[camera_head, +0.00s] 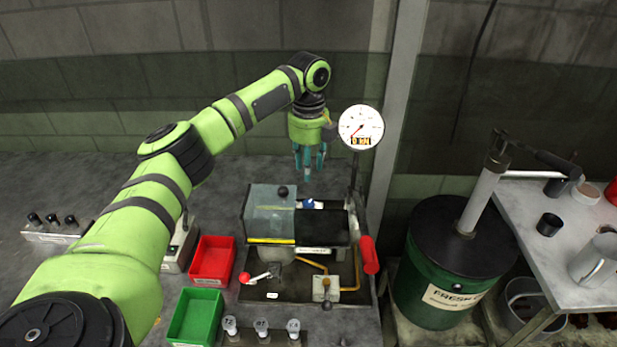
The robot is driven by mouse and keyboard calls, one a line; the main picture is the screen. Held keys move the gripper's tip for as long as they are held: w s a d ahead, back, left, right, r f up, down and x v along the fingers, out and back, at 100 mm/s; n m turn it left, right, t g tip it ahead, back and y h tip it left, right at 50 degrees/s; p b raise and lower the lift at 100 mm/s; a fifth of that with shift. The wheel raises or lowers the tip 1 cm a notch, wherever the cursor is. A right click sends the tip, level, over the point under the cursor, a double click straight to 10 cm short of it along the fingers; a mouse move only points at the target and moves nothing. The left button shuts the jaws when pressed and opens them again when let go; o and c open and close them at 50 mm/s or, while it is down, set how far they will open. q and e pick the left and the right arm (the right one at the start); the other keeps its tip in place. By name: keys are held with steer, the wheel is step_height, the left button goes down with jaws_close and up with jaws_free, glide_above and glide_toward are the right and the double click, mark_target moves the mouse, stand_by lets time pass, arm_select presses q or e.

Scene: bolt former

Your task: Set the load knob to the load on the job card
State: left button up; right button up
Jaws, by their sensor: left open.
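My left gripper (308,170) has teal fingers pointing down and is open and empty. It hangs behind and above the bolt former (345,285). A small blue knob (309,203) with a white marking sits on the machine's back part, just below the gripper in the picture and apart from it; I cannot tell whether it is the load knob. I cannot make out a job card. My right gripper is not in view.
A clear guard (270,213) covers the machine's left part. A red-handled lever (369,255) stands at its right. A red bin (212,261), a green bin (196,317) and labelled pegs (262,329) are nearby. A green drum (440,290) stands right of the bench.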

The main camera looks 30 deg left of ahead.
arm_select(q)
steer(key=shift+r, duration=0.25)
steer(key=shift+f, duration=0.1)
steer(key=n, duration=0.4)
glide_above(309, 203)
steer(key=f, duration=0.4)
steer(key=shift+w+d+f, duration=0.1)
steer(key=shift+w+f, duration=0.15)
steer(key=shift+f+n, duration=0.35)
steer(key=shift+n, duration=0.05)
steer(key=f+p, duration=0.1)
steer(key=f, duration=0.4)
steer(key=shift+s+f, duration=0.2)
steer(key=shift+f, duration=0.65)
